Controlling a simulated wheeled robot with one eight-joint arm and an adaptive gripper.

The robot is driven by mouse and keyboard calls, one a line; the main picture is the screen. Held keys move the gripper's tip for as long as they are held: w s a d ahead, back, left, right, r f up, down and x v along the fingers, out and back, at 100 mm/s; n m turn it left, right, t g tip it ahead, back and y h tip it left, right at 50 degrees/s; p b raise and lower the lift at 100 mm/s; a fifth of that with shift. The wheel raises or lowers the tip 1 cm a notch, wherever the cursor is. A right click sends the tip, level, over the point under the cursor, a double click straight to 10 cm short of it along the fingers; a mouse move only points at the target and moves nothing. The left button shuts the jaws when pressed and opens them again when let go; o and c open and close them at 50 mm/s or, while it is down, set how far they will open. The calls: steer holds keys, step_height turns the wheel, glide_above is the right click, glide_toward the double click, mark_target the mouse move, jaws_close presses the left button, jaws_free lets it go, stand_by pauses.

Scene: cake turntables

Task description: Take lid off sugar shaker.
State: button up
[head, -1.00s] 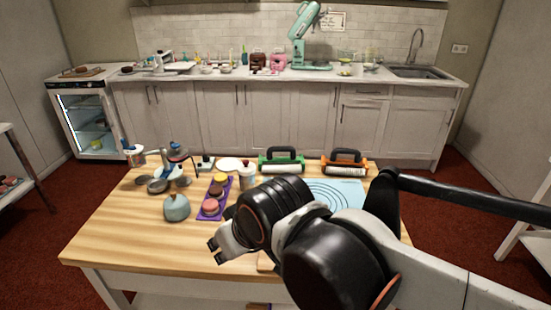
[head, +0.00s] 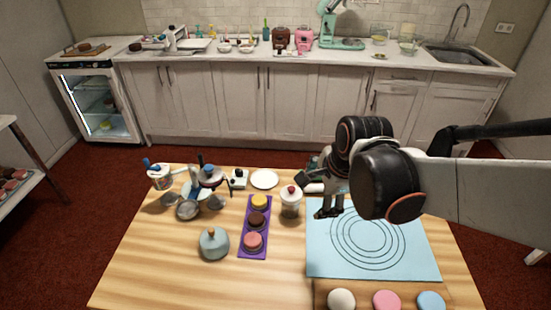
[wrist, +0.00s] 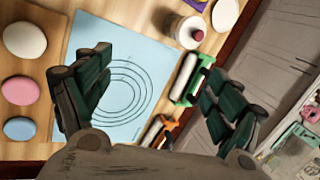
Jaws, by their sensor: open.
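A pale jar with a red knob on its lid (head: 290,203), probably the sugar shaker, stands upright on the wooden table, right of the purple tray. It also shows near the top of the wrist view (wrist: 186,29), with its lid on. My gripper (head: 329,210) is open and empty, above the table to the right of this jar, by the far left edge of the blue mat. In the wrist view my gripper (wrist: 154,62) has its fingers spread wide, with the jar beyond them and not between them.
The purple tray (head: 244,241) holds several small cakes. A grey-blue lidded pot (head: 214,244) stands left of it, a white plate (head: 264,179) behind. The blue mat (head: 420,262) lies at right.

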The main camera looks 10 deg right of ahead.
mark_target(294, 190)
steer(key=w+d+f+m+y+p, duration=0.2)
steer(key=w+f+m+y, duration=0.1)
steer(key=w+m, duration=0.65)
steer(key=shift+g, duration=0.4)
steer(key=b+x, duration=0.1)
steer(key=x, duration=0.1)
steer(key=b+x, duration=0.1)
steer(key=x, duration=0.2)
steer(key=b+x, duration=0.1)
steer(key=x, duration=0.2)
steer(key=shift+w+d+f, duration=0.2)
steer(key=shift+w, duration=0.1)
steer(key=shift+b+x, duration=1.15)
steer(key=shift+x, duration=1.6)
steer(key=shift+w+a+r, duration=0.1)
steer(key=shift+a+r, duration=0.05)
steer(key=shift+r, duration=0.05)
steer(key=c, duration=0.9)
